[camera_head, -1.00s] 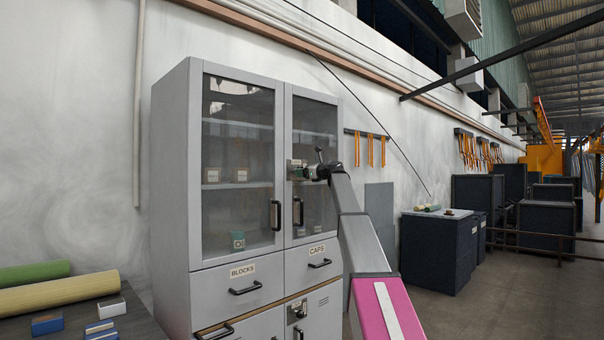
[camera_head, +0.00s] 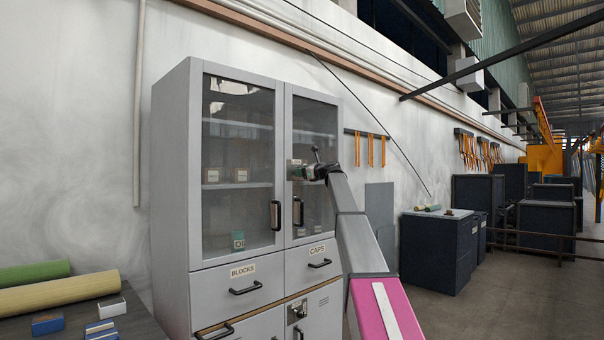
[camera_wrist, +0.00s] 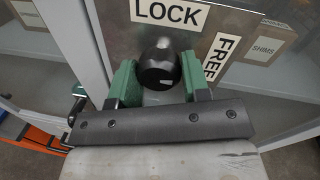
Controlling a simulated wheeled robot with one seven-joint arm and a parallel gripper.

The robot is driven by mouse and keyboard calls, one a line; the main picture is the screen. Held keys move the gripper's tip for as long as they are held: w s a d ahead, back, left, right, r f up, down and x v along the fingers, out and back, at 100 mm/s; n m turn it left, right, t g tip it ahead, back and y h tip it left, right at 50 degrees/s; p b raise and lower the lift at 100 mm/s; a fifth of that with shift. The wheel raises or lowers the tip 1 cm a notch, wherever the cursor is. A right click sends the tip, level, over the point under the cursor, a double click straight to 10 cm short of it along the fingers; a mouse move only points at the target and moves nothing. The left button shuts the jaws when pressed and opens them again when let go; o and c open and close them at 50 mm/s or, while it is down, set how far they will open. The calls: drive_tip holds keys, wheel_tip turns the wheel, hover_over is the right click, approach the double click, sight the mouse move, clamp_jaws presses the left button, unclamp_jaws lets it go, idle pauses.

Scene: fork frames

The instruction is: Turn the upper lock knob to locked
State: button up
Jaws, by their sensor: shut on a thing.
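The upper lock knob (camera_wrist: 157,68) is black and round, on a metal plate (camera_wrist: 207,30) fixed to the glass door. In the wrist view the LOCK label (camera_wrist: 168,11) is above the knob and the FREE label (camera_wrist: 221,56) is to its right. My gripper (camera_wrist: 157,78) has a green finger on each side of the knob and is shut on it. Which label the knob points to cannot be told. In the head view my gripper (camera_head: 306,172) is at the right door's left edge, and it hides the knob there.
The grey cabinet (camera_head: 172,190) has two glass doors with black handles (camera_head: 276,215). Drawers labelled BLOCKS (camera_head: 243,270) and CAPS (camera_head: 317,250) are below. A lower lock (camera_head: 297,311) is under them. A table with rolls (camera_head: 60,292) stands at the left.

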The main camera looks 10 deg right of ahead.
drive_tip(key=n, duration=0.3)
drive_tip(key=shift+n, duration=0.4)
drive_tip(key=n+h, duration=0.1)
drive_tip(key=n, duration=0.3)
drive_tip(key=shift+d+r, duration=0.1)
drive_tip(key=shift+r, duration=0.05)
drive_tip(key=n, duration=0.4)
drive_tip(key=shift+h, duration=0.4)
drive_tip(key=shift+r+n+h, duration=0.1)
drive_tip(key=shift+n+h, duration=0.2)
drive_tip(key=shift+n, duration=1.8)
drive_tip(key=o, duration=0.9)
